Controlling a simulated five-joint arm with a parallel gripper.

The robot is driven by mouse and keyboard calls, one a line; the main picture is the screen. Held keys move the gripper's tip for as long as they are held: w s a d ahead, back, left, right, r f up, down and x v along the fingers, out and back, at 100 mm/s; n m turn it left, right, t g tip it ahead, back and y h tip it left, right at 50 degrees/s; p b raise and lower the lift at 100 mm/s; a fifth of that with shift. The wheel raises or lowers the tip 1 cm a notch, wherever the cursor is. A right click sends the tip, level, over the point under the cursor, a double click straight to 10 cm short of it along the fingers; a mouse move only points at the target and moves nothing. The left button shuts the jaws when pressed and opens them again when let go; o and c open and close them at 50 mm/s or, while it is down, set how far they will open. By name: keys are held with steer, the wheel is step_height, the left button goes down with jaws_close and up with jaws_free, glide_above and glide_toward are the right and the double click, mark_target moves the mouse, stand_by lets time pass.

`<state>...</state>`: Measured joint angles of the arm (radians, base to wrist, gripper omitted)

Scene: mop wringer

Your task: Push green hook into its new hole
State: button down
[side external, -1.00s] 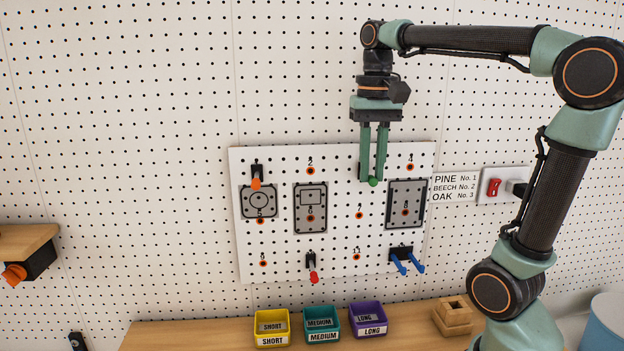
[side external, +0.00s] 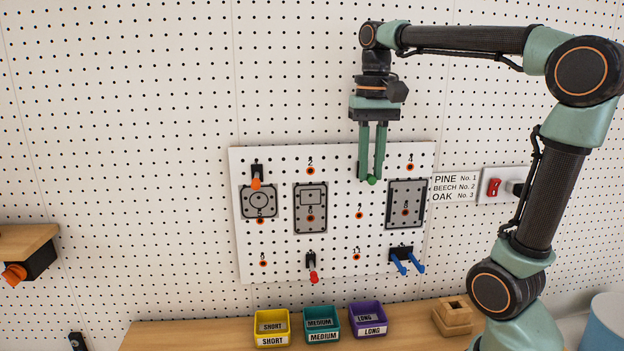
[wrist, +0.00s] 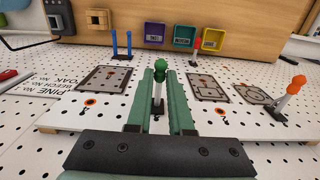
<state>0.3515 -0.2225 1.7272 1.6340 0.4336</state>
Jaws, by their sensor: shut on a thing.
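The green hook (side external: 372,181) is at the top middle of the white panel (side external: 336,262), between holes 2 and 4. In the wrist view the green hook (wrist: 159,76) has a pale shaft and a green ball end. It stands between the two green fingers of my gripper (wrist: 161,88). My gripper also shows in the side view (side external: 371,172), pointing down in front of the panel and shut on the hook.
An orange hook (side external: 256,183), a red hook (side external: 313,276) and a blue double hook (side external: 406,262) sit on the panel. Grey plates surround some numbered holes. Yellow (side external: 272,329), teal (side external: 321,324) and purple (side external: 367,320) bins stand on the bench below.

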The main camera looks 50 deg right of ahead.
mark_target(370, 174)
steer(key=c, duration=0.7)
jaws_free()
steer(key=shift+c, duration=0.2)
steer(key=shift+r, duration=0.15)
step_height(370, 174, up, 12)
steer(key=a+f+n+t, duration=0.2)
steer(key=a+f+n, duration=0.2)
steer(key=f, duration=0.7)
steer(key=a+f+n+t, duration=0.3)
steer(key=a+f+n, duration=0.2)
steer(key=f, duration=0.6)
steer(key=shift+s+a+f+t, duration=0.2)
steer(key=shift+a+t, duration=0.1)
steer(key=shift+a, duration=0.5)
